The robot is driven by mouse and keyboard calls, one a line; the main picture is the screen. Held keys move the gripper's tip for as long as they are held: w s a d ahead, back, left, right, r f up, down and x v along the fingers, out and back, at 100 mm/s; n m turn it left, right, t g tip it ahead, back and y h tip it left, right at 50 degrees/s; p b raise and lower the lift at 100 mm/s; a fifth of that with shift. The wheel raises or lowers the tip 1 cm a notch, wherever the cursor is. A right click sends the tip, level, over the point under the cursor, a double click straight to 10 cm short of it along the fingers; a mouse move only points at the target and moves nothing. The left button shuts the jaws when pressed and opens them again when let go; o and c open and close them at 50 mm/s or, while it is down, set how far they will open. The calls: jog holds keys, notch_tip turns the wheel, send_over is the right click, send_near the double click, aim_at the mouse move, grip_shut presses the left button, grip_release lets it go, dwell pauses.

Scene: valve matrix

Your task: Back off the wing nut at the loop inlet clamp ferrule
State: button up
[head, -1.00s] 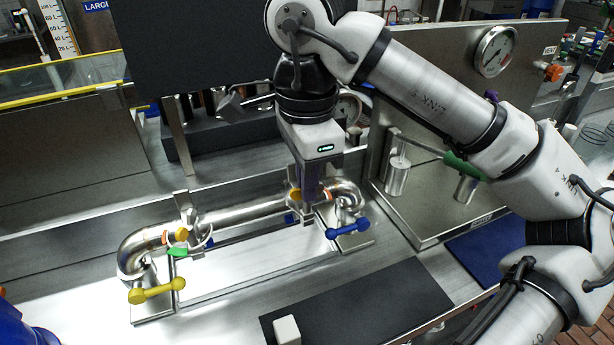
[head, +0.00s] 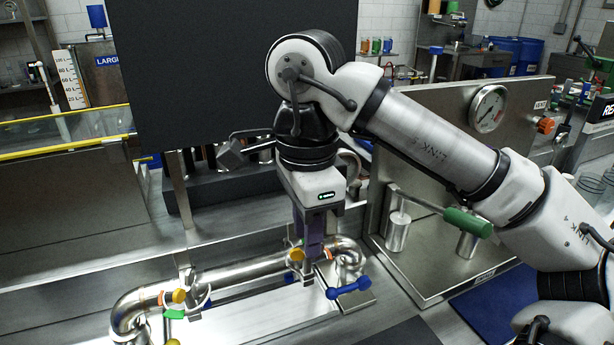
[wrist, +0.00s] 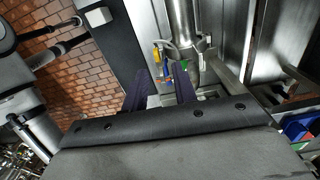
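A polished pipe loop (head: 245,270) runs across the steel bench in the head view, with an orange-banded clamp near each end. One yellow-orange wing nut (head: 179,296) is at the left clamp. Another yellow-orange wing nut (head: 296,254) is at the right clamp. No readable label shows which is the inlet. My gripper (head: 309,272) points down at the right clamp, its purple fingers just right of that wing nut; I cannot tell whether they touch it. In the wrist view my gripper (wrist: 160,78) has its two fingers apart, with nothing clearly held between them.
A blue-handled valve (head: 349,288) sits right of the gripper, and a green-handled valve (head: 174,314) sits at the left clamp. A steel gauge panel (head: 430,110) with a green lever (head: 467,222) stands to the right. A dark panel (head: 220,70) rises behind.

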notch_tip(320, 180, up, 12)
jog(key=p, duration=0.1)
jog(key=shift+f, duration=0.1)
dwell(0.4)
